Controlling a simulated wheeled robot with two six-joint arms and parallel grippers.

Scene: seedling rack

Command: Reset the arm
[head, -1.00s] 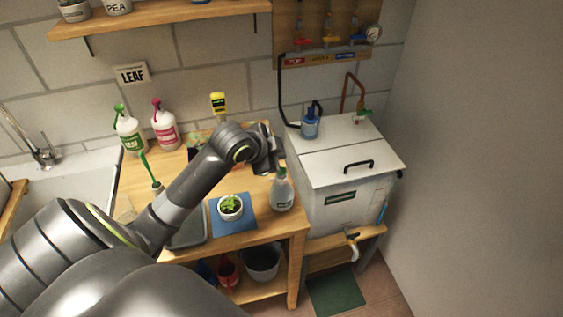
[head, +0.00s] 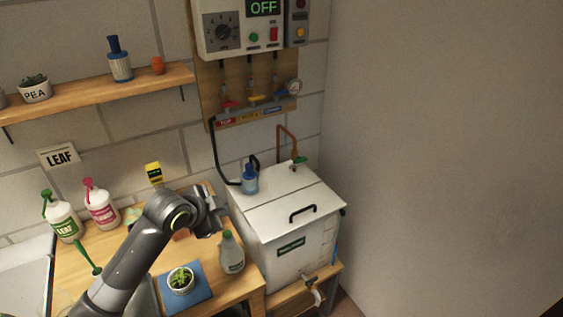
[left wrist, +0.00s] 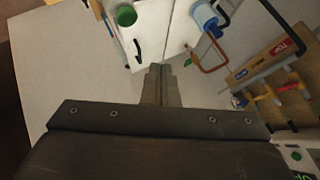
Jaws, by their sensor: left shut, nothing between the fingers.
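My left arm reaches in from the lower left in the head view. Its gripper (head: 212,218) is over the back right part of the wooden bench (head: 222,290), left of the white tank. In the left wrist view the left gripper (left wrist: 161,72) is shut with its fingers together and nothing between them. It points toward the white tank lid (left wrist: 165,22), apart from it. My right gripper is in neither view.
A grey-green bottle (head: 231,254) and a potted seedling (head: 181,280) on a blue mat (head: 203,294) stand near the arm. The white tank (head: 290,240) carries a blue bottle (head: 249,180). A control box (head: 245,30) hangs above. The right wall is bare.

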